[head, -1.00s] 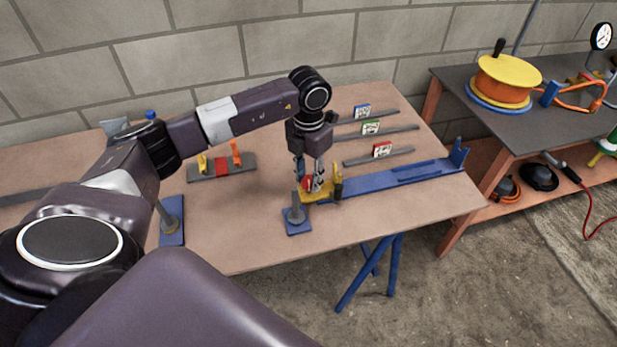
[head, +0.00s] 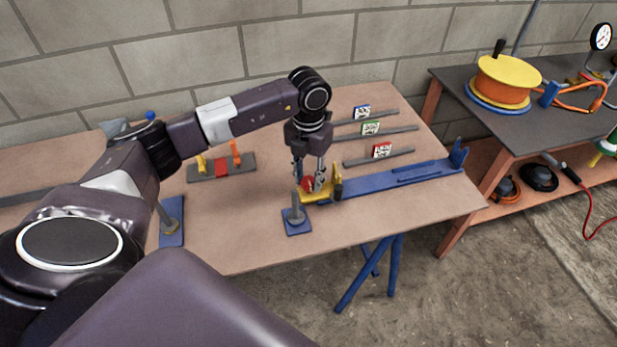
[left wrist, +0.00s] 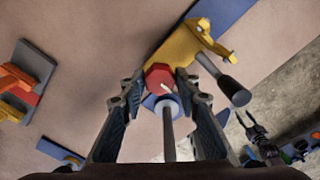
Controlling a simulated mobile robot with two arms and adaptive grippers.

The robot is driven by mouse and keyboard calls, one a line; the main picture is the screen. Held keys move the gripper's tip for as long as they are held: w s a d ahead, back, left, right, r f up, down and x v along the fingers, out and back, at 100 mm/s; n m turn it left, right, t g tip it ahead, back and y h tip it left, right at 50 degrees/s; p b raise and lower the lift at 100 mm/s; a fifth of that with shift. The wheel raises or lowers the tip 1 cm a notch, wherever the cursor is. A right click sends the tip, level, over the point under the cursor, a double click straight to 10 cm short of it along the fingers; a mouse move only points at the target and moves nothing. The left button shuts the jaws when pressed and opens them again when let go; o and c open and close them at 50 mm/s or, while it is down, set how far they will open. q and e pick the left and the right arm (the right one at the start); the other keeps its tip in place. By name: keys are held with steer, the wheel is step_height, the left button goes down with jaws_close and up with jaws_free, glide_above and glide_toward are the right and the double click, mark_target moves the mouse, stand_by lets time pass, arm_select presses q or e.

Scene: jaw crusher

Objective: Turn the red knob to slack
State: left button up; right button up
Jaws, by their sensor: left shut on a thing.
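The red knob (left wrist: 159,76) is faceted, with a pale mark at its edge, and sits by the yellow end block (left wrist: 184,48) of the blue rail (head: 390,179). In the head view the red knob (head: 317,185) is partly hidden by my fingers. My left gripper (head: 310,183) points down at it. In the left wrist view its fingers stand on either side of the knob, shut on it. A dark forked shape (left wrist: 258,130) at the lower right of that view looks like my right gripper; its jaws are unclear.
A blue-based grey post (head: 297,222) stands close in front of the knob, and a black-handled crank (head: 338,190) is right beside it. Three cards (head: 382,150) stand on grey strips behind. A grey tray (head: 222,172) with orange and yellow pieces lies left.

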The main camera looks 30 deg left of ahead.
mark_target(308, 180)
arm_select(q)
steer(key=o, duration=1.1)
steer(key=shift+o, duration=0.2)
step_height(308, 180, up, 12)
